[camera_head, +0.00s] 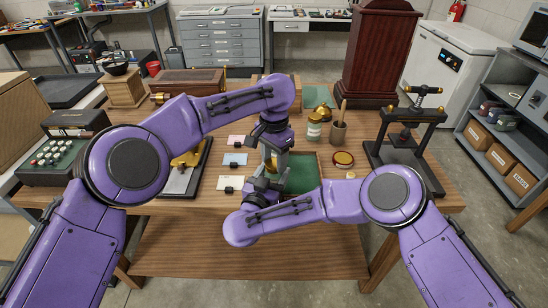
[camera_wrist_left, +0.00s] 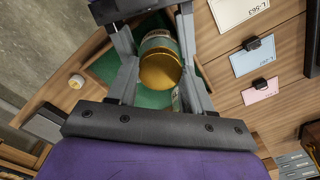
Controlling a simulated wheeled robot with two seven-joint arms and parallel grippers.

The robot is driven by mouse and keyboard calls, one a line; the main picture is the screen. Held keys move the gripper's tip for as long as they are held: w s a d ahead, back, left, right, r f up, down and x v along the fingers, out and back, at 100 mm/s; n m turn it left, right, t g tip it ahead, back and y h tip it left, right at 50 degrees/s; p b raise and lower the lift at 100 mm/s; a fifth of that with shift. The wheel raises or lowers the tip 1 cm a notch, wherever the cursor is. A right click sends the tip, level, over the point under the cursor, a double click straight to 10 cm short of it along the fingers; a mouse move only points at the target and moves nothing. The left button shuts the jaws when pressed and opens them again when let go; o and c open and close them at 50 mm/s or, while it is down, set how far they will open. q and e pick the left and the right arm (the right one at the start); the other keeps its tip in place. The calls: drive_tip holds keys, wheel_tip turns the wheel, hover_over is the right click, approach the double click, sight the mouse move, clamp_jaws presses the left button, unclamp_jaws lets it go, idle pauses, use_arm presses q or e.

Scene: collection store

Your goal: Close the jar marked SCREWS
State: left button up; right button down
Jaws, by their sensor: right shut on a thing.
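A jar with a pale green label band (camera_wrist_left: 157,41) and a round gold top (camera_wrist_left: 160,71) stands over the green mat (camera_head: 302,174). Its gold side also shows in the head view (camera_head: 271,163). I cannot read its label or tell whether the top is a seated lid. My right gripper (camera_head: 267,172) is shut on the jar, from the near side. My left gripper (camera_head: 274,156) points down from above, its open fingers either side of the gold top in the left wrist view (camera_wrist_left: 165,75). A second jar (camera_head: 315,128) with a green-banded label stands behind the mat.
A red-and-gold round piece (camera_head: 343,159) lies right of the mat. A brown cup (camera_head: 338,133) holding a stick stands behind it. A black press (camera_head: 408,145) is at the right. Tagged cards (camera_head: 235,159) lie left of the mat. The table's front strip is clear.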

use_arm(q)
drive_tip(key=o, duration=1.2)
drive_tip(key=shift+o, duration=0.2)
drive_tip(key=shift+r, duration=0.1)
use_arm(e)
drive_tip(key=shift+c, duration=0.7)
unclamp_jaws()
use_arm(q)
wheel_tip(320, 180, up, 12)
